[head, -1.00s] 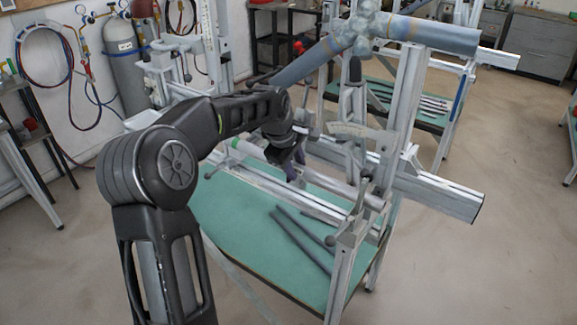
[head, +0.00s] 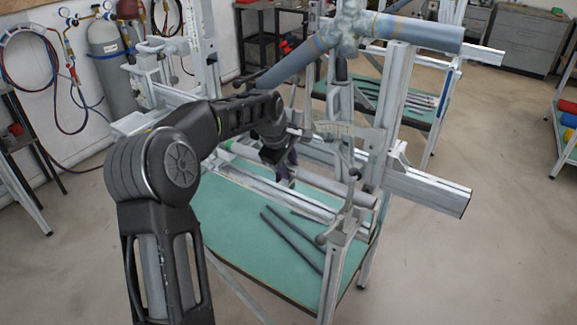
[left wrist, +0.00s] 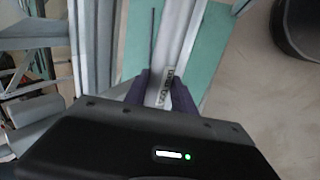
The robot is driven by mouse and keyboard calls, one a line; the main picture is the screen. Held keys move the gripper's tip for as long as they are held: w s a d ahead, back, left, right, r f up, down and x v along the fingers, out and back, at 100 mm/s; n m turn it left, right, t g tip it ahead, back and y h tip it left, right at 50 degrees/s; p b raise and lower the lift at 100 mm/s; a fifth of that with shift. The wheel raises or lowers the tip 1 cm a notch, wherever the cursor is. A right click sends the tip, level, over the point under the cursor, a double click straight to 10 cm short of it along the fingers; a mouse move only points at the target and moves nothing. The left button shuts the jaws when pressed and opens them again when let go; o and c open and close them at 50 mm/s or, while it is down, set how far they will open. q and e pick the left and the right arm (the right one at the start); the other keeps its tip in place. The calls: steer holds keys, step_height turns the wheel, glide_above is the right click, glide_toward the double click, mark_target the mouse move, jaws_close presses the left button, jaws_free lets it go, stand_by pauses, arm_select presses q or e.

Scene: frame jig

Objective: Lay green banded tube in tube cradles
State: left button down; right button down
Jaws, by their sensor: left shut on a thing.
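The green banded tube (head: 340,188) is a pale grey tube lying lengthwise along the jig in the head view. A green band shows near its far left end. My left gripper (head: 287,166) reaches down over its middle, with purple fingers shut on it. In the left wrist view the fingers (left wrist: 159,88) stand on either side of the pale tube (left wrist: 175,45), which has dark lettering between them. The arm hides part of the tube. I cannot tell whether its ends rest in the tube cradles or sit just above them. My right gripper is not in view.
The jig's metal rail (head: 430,188) juts out to the right. A large blue-grey tube joint (head: 425,34) stands above the jig at the back. Dark rods (head: 292,240) lie on the green table top (head: 240,225). Open floor lies to the right.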

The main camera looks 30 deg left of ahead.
arm_select(q)
steer(key=shift+f, duration=0.2)
stand_by(0.4)
steer(key=c, duration=1)
jaws_free()
steer(key=shift+o, duration=0.2)
steer(key=shift+f, duration=0.1)
steer(key=b+v, duration=0.1)
steer(key=v, duration=0.7)
steer(key=shift+b, duration=0.3)
